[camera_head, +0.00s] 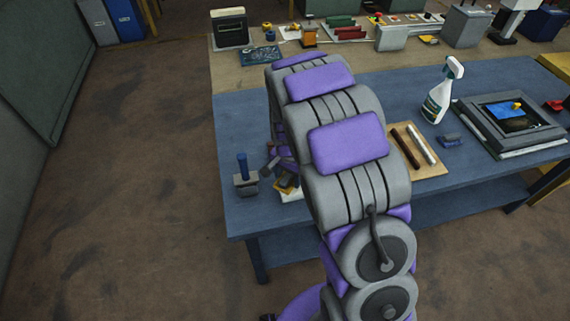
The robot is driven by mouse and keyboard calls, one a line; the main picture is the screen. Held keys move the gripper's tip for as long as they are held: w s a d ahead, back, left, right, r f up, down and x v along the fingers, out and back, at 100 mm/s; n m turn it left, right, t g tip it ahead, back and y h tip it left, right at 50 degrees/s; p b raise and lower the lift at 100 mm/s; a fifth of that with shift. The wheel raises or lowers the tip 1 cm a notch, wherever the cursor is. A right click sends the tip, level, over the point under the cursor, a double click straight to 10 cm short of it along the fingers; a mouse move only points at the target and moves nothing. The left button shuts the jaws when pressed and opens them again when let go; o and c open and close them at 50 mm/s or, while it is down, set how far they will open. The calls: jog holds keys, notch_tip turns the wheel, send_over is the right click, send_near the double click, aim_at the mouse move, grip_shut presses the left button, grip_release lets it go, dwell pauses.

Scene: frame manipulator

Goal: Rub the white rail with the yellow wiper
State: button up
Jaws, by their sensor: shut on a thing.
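My gripper (270,168) shows in part at the left of my own arm, which hides the rest of it. It is low over the near left part of the blue table. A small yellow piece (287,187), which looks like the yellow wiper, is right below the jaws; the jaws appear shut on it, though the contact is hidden. White material shows just under it. A white rail (524,154) runs along the near side of a grey frame (482,124) on the right of the table, well away from my gripper.
A mallet-like tool with a blue handle (243,167) stands at the left edge, close to my gripper.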

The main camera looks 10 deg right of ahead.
jog(key=shift+r+p, duration=0.8)
jog(key=shift+r, duration=1.4)
